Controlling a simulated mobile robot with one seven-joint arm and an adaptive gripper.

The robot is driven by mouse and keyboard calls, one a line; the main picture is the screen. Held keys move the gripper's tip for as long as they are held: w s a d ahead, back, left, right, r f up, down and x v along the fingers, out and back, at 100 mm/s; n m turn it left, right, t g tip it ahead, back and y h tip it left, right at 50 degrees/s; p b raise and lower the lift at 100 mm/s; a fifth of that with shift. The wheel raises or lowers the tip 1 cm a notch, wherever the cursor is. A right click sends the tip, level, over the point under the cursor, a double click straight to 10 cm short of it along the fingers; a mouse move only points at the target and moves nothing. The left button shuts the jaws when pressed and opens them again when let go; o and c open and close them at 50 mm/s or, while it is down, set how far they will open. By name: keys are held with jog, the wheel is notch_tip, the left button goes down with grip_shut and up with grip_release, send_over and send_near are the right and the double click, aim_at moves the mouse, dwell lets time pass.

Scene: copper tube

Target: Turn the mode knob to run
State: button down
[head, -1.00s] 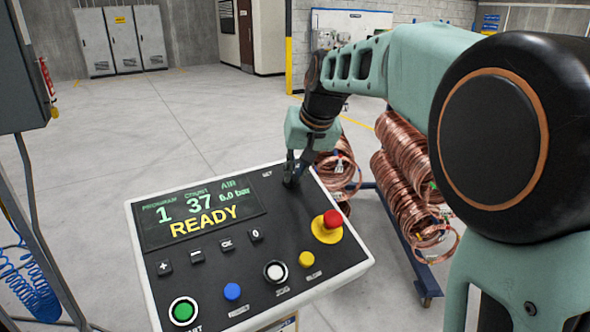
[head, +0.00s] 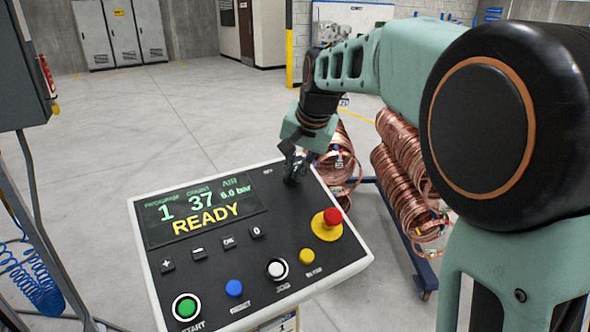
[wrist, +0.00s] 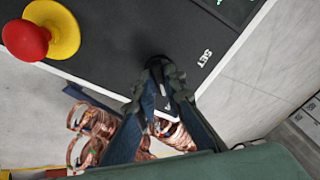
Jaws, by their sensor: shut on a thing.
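The control panel (head: 200,265) fills the lower middle of the head view, its display (head: 205,210) reading READY with 1, 37 and 6.0 bar. My gripper (head: 293,180) is at the panel's upper right corner, fingers pointing down. In the wrist view my gripper (wrist: 160,68) is shut on a small black knob (wrist: 158,62), mostly hidden between the fingertips. The white word SET (wrist: 205,58) shows beside it. Any other label around the knob, and its pointer, are hidden.
A red mushroom button (head: 332,217) on a yellow base stands near the gripper. Green (head: 186,307), blue (head: 234,287), white (head: 276,269) and yellow (head: 307,256) buttons line the front edge. Copper coils (head: 405,180) on a blue rack stand behind the panel.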

jog(key=shift+r, duration=0.1)
jog(key=c, duration=2)
grip_release()
jog(key=v, duration=1.2)
